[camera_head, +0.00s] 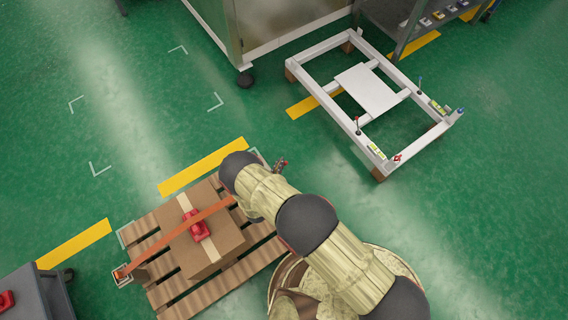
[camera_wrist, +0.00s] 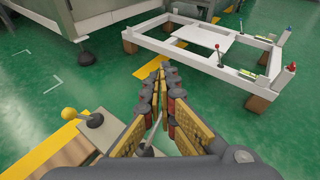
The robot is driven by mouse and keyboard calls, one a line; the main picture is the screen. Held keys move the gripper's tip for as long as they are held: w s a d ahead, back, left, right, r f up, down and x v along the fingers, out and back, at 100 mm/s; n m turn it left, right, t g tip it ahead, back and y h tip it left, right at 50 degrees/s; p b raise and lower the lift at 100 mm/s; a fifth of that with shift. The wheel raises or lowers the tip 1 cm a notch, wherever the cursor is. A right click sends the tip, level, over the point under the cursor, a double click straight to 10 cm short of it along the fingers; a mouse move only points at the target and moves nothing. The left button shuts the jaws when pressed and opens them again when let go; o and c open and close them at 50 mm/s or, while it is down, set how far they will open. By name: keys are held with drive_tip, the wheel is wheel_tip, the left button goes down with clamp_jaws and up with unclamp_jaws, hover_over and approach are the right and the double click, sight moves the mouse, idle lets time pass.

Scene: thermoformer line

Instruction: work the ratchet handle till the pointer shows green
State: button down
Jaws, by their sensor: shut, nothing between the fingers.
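My gripper (camera_wrist: 162,72) is shut and empty in the wrist view, its fingertips together over green floor. In the head view its dark and red fingers (camera_head: 281,163) show just past the arm's end. A lever with a yellow ball knob (camera_wrist: 69,114) stands on a grey plate (camera_wrist: 98,128) left of my fingers, apart from them; I cannot tell for sure that it is the ratchet handle. A thin grey rod (camera_wrist: 154,132) shows between the finger bases; what it belongs to is unclear. I cannot make out a pointer or green mark for the ratchet.
A cardboard box (camera_head: 222,242) with an orange strap (camera_head: 170,239) and red part (camera_head: 196,225) sits on a wooden pallet (camera_head: 168,293). A white frame (camera_head: 330,105) with small levers and gauges stands at upper right, beside a machine (camera_head: 285,20).

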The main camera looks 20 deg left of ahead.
sight(286, 164)
drive_tip(key=shift+w+d+f+b, duration=1.25)
drive_tip(key=shift+w+f+b, duration=0.2)
drive_tip(key=shift+w+f, duration=0.1)
idle(3.2)
idle(0.5)
drive_tip(key=shift+s+a+r+p, duration=0.45)
drive_tip(key=shift+s+a+r, duration=0.3)
drive_tip(key=shift+s+r, duration=0.15)
drive_tip(key=shift+s+a+r+p, duration=0.4)
drive_tip(key=shift+s+a+r, duration=0.3)
drive_tip(key=shift+s+r, duration=0.2)
drive_tip(key=shift+s+a, duration=0.1)
drive_tip(key=shift+s+a+r+p, duration=0.3)
drive_tip(key=shift+s+a+r, duration=0.3)
drive_tip(key=shift+s+r, duration=0.15)
drive_tip(key=shift+s+a+r+p, duration=0.25)
drive_tip(key=shift+s+a+r, duration=0.35)
drive_tip(key=shift+r, duration=0.2)
